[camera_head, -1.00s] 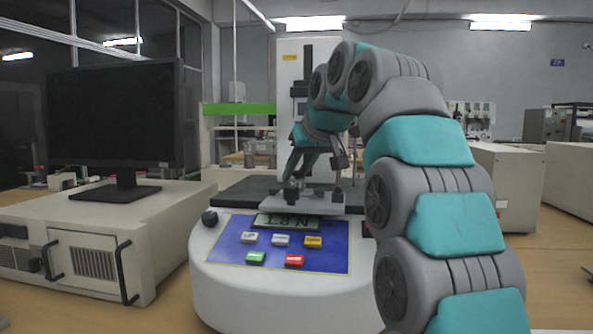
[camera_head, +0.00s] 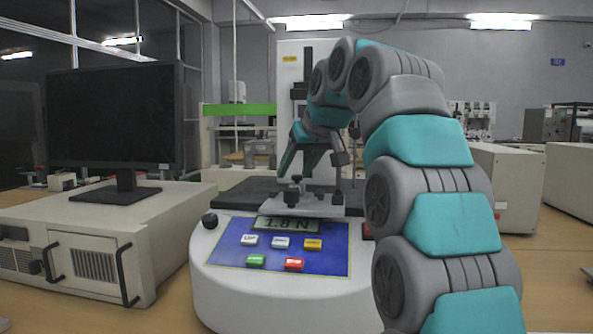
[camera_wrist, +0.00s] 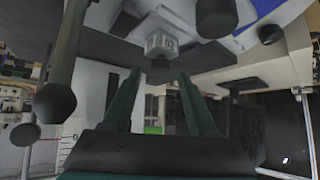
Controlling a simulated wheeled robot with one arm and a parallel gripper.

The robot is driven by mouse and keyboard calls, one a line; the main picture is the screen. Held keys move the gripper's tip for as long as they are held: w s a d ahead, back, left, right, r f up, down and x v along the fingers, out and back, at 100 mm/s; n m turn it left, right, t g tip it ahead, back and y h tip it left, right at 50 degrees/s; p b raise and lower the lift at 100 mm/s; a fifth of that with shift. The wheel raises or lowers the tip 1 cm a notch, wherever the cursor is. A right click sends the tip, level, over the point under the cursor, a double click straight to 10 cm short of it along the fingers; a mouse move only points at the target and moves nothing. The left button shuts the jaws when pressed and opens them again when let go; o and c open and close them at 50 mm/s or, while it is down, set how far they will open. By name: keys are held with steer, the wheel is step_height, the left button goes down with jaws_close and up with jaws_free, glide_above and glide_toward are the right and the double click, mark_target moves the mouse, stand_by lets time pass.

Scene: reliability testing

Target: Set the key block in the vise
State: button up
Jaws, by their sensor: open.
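The key block (camera_wrist: 161,42), small and pale with dark markings, shows in the wrist view just beyond my fingertips. It sits among dark vise parts, with a dark round knob (camera_wrist: 158,67) close beside it; I cannot tell if it is clamped. In the head view the vise (camera_head: 300,208) is a grey plate with dark upright knobs on the round white tester base. My gripper (camera_wrist: 160,75) has its two green fingers apart and empty, pointing at the block. In the head view it is above the vise, partly hidden by my arm.
The tester's control panel (camera_head: 285,245) with several coloured buttons faces front. A dark column (camera_head: 302,75) rises behind the vise. A monitor (camera_head: 115,115) stands on a white cabinet (camera_head: 90,250) at left. White cabinets (camera_head: 507,180) stand at right.

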steer(key=v, duration=0.7)
steer(key=shift+p, duration=0.45)
steer(key=shift+s+r, duration=0.1)
stand_by(0.4)
